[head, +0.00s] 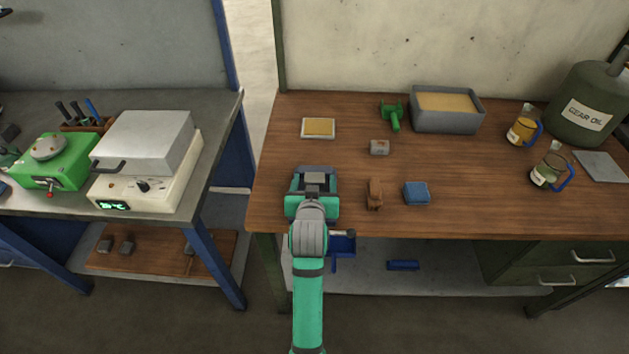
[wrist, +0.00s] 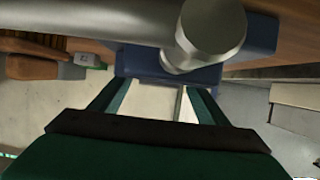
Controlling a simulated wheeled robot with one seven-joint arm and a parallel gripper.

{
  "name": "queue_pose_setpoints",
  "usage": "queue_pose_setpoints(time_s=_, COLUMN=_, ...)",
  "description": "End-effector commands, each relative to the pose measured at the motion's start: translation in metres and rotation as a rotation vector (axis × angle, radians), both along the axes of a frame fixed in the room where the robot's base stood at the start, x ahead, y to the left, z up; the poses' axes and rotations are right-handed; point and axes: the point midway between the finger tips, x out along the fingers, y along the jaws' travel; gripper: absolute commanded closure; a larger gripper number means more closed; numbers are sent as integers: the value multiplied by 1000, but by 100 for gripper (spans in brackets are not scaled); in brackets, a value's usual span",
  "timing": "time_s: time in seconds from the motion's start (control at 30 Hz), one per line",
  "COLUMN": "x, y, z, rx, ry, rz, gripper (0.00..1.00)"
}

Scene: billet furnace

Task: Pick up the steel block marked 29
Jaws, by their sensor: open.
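A small grey metal block (head: 379,147) with a faint mark on its face sits on the wooden bench, right of and beyond my gripper. The mark is too small to read. Two more small grey blocks (head: 105,246) (head: 126,248) lie on a board on the lower shelf at left; their marks are unreadable too. My gripper (head: 313,184) is over the bench's front edge, apart from every block. In the wrist view my gripper (wrist: 155,98) has its fingers apart with nothing held between them.
A blue vise (head: 341,246) is at the front edge; its steel screw (wrist: 212,30) looms close in the wrist view. A brown object (head: 374,193) and blue block (head: 416,193) lie right of my gripper. A yellow-topped tray (head: 318,128), green tool (head: 391,114) and sand box (head: 447,110) stand behind.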

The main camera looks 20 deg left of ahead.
Motion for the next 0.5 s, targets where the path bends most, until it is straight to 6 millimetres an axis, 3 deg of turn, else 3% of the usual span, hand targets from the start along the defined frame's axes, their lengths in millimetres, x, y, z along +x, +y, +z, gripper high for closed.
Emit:
queue_pose_setpoints(time_s=0.2, x=0, y=0, z=0, rx=0, ry=0, rz=0, gripper=31)
queue_pose_setpoints(time_s=0.5, x=0, y=0, z=2, rx=1, ry=-4, rz=0, gripper=100)
